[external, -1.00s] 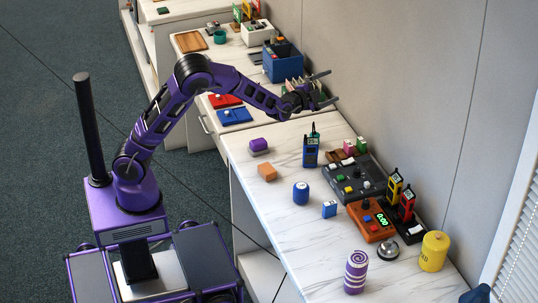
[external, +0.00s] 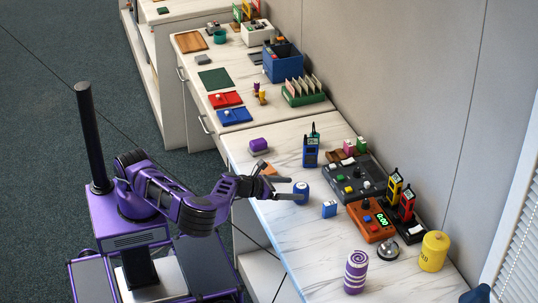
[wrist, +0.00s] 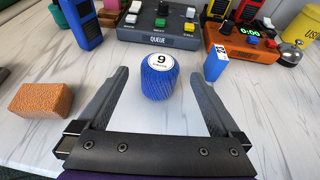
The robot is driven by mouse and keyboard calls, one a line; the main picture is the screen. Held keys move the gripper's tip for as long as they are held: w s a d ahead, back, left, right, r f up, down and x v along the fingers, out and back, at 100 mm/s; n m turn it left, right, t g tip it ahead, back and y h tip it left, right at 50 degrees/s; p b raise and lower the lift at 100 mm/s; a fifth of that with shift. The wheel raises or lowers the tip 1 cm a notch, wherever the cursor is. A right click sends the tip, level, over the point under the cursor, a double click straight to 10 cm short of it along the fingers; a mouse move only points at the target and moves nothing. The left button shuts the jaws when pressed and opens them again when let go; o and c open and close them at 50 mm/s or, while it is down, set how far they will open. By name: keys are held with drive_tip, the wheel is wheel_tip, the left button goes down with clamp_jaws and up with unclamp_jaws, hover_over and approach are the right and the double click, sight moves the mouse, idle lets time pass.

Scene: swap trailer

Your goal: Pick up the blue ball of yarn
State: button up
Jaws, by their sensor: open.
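The blue ball of yarn (external: 301,193) stands on the white marbled counter (external: 282,240), near its front edge. In the wrist view the blue ball of yarn (wrist: 158,78) is a short, rounded cylinder with a white label reading 9 on top. My gripper (external: 290,188) is open and low over the counter, just to the left of the yarn. In the wrist view my gripper (wrist: 162,90) has its fingers spread, with the yarn between and slightly beyond the tips. The fingers appear apart from it. Nothing is held.
A small blue box (external: 329,209) stands right of the yarn. An orange block (wrist: 42,100) lies left of the fingers. A blue radio (external: 311,150), a grey button console (external: 352,177) and an orange timer box (external: 371,220) stand behind. The front right counter is mostly clear around a purple candle (external: 356,272).

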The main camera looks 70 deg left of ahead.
sight(308, 189)
drive_tip(key=b+x, duration=0.1)
drive_tip(key=x, duration=0.6)
drive_tip(key=shift+w+f, duration=0.1)
drive_tip(key=shift+f, duration=0.05)
drive_tip(key=c, duration=1.4)
